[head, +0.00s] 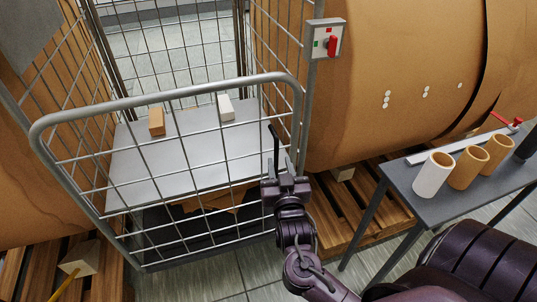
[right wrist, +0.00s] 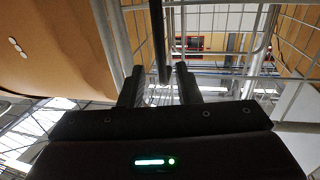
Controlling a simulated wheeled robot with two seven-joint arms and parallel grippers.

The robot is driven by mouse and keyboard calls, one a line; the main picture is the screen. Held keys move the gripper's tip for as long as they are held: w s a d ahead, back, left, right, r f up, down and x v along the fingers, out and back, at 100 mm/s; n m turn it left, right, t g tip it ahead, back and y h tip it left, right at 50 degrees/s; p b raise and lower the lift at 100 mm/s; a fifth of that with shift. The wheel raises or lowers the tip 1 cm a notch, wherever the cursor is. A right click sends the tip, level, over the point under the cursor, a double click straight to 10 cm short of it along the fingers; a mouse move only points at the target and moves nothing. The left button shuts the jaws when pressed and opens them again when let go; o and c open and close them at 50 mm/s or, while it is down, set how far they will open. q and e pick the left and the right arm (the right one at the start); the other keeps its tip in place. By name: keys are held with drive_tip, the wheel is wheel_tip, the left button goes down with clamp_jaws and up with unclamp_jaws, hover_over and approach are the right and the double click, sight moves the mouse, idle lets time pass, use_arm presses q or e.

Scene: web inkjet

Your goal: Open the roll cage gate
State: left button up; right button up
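The roll cage gate (head: 170,95) is a grey wire panel with a thick tubular rim, standing across the front of the roll cage (head: 302,110). A dark upright bar (head: 274,145), perhaps its latch handle, shows near the gate's right edge. My right gripper (head: 285,186) is just below it at the gate's lower right. In the right wrist view the two fingers (right wrist: 160,88) are apart, with the dark bar (right wrist: 158,35) between them and a gap visible on each side. My left gripper is not in view.
Inside the cage a grey shelf (head: 120,170) carries a brown box (head: 156,122) and a white box (head: 226,107). Large brown rolls (head: 370,60) flank the cage on wooden pallets (head: 345,210). A grey table (head: 450,205) with several tubes stands right.

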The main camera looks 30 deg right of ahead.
sight(277, 153)
drive_tip(key=x, duration=0.6)
clamp_jaws()
